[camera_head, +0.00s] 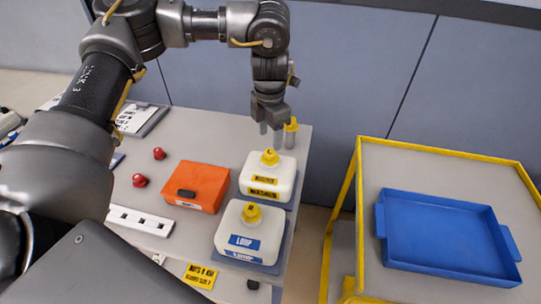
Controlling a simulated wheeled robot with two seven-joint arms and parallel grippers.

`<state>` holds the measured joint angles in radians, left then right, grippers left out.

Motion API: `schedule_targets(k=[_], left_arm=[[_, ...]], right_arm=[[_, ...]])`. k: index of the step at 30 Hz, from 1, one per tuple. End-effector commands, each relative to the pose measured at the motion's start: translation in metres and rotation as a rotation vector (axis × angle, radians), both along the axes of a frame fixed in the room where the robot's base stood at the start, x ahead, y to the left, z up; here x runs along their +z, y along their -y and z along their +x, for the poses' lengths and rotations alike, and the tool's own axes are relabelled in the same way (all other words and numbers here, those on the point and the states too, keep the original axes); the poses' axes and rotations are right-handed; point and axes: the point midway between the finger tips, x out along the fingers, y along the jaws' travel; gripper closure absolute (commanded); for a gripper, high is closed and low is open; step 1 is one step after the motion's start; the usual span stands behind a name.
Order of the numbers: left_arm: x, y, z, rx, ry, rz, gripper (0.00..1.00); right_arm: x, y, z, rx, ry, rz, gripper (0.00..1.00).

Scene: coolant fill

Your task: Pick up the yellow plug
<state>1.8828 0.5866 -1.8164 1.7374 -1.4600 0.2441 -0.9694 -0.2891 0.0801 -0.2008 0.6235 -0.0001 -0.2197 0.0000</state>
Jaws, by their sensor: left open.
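A small yellow piece (291,125) sits on top of a grey upright cylinder (290,140) near the back right corner of the grey table; it looks like the yellow plug. My left gripper (270,130) points down just left of it in the picture, open, with nothing seen between its fingers. Whether it touches the yellow piece I cannot tell. A white jug with a yellow label (266,178) and a white jug with a blue label (247,236) stand in front of it, both with yellow caps. My right gripper is not in view.
An orange box (196,185), two red knobs (140,180) and a white strip (139,221) lie on the table (215,143) to the left. A blue tray (444,237) lies on a yellow-edged cart (378,164) at right, with a gap between cart and table.

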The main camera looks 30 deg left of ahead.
Motion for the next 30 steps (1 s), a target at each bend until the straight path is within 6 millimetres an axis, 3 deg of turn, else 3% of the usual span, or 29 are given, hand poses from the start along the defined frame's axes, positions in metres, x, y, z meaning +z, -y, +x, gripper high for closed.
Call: schedule_targets(k=[4,13,21,30], left_arm=[[-0.006,0.001,-0.002,-0.001,-0.003,0.001,0.46],[-0.046,0.003,-0.004,0.000,-0.002,0.001,0.46],[-0.052,0.003,-0.004,0.000,0.000,0.000,0.46],[-0.051,0.003,-0.004,0.000,0.000,0.000,0.83]], right_arm=[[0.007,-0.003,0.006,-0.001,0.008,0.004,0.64],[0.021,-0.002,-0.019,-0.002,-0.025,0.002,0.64],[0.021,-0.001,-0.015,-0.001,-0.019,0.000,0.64],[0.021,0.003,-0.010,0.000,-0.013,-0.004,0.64]])
